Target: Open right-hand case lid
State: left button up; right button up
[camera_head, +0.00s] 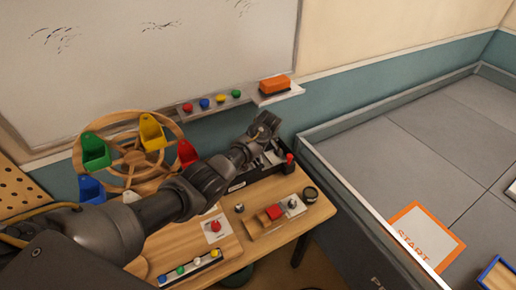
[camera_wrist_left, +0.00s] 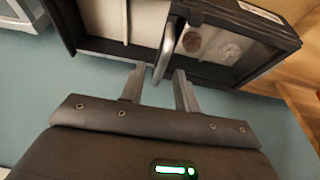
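The black case (camera_head: 238,186) with a white label stands at the back of the wooden table, partly hidden behind my left arm. In the left wrist view its dark frame (camera_wrist_left: 268,28) surrounds pale panels, with round shapes in one of them. A curved metal handle (camera_wrist_left: 166,48) sticks out from the case's edge. My left gripper (camera_wrist_left: 157,74) is open, its fingers on either side of the handle's end, with a gap visible. In the head view my left gripper (camera_head: 267,124) is over the case's far side. How far the lid is raised I cannot tell. My right gripper is not in view.
A wooden wheel (camera_head: 133,166) with coloured buckets stands left, behind my arm. A tray with blocks (camera_head: 262,222), a red button (camera_head: 216,226) and a row of coloured buttons (camera_head: 190,268) are on the table's front. A whiteboard ledge (camera_head: 278,96) is behind; a walled grey floor (camera_head: 400,150) lies right.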

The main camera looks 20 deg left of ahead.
pick_arm(q)
jog(key=shift+r, duration=0.1)
jog(key=b+v, duration=0.1)
jog(key=v, duration=0.9)
jog(key=shift+d+r, duration=0.15)
jog(key=shift+r, duration=0.15)
